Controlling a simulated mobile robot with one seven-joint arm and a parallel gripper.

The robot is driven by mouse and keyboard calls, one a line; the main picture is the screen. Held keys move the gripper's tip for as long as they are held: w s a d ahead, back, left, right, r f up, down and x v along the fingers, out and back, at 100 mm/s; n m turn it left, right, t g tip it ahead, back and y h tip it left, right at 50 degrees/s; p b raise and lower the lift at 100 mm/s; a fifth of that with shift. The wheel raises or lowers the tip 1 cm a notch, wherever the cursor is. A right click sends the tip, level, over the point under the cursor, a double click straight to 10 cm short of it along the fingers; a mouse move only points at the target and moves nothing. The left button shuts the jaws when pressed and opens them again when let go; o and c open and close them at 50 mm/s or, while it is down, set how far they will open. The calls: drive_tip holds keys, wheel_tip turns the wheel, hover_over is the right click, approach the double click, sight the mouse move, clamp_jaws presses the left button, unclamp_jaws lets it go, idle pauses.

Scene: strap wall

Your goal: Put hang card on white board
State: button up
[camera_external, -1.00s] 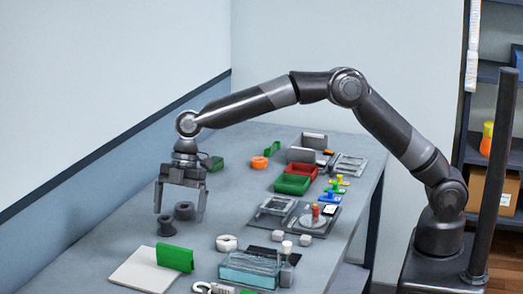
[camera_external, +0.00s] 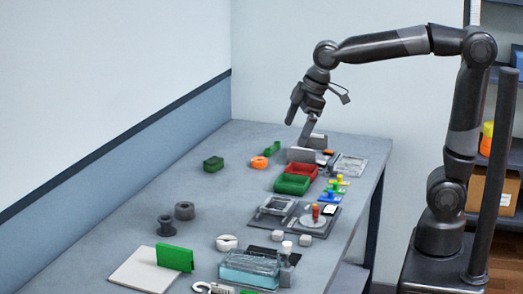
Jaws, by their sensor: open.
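A flat white board (camera_external: 138,272) lies on the table at the front left. A green upright card-like block (camera_external: 175,257) stands at its right rear edge; I cannot tell whether this is the hang card. My gripper (camera_external: 297,133) is open and appears empty at the far end of the table. It is tilted, with its fingers pointing down and left, near two grey upright plates (camera_external: 301,155). The lower finger partly overlaps the rear plate in this view, and I cannot tell whether they touch.
Red (camera_external: 300,171) and green trays (camera_external: 291,184) sit just in front of the grey plates. A clear blue container (camera_external: 249,267) stands at the front.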

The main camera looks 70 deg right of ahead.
drive_tip(key=s+d+f+m, duration=0.2)
drive_tip(key=s+d, duration=0.3)
drive_tip(key=s, duration=0.4)
drive_tip(key=s+d+f+m+t+h, duration=0.1)
drive_tip(key=s+d+f+m, duration=0.2)
drive_tip(key=s+d+m, duration=0.2)
drive_tip(key=s, duration=0.3)
drive_tip(key=shift+s+f+t, duration=0.15)
drive_tip(key=shift+s+t, duration=0.15)
drive_tip(key=shift+s, duration=0.1)
drive_tip(key=shift+d, duration=0.15)
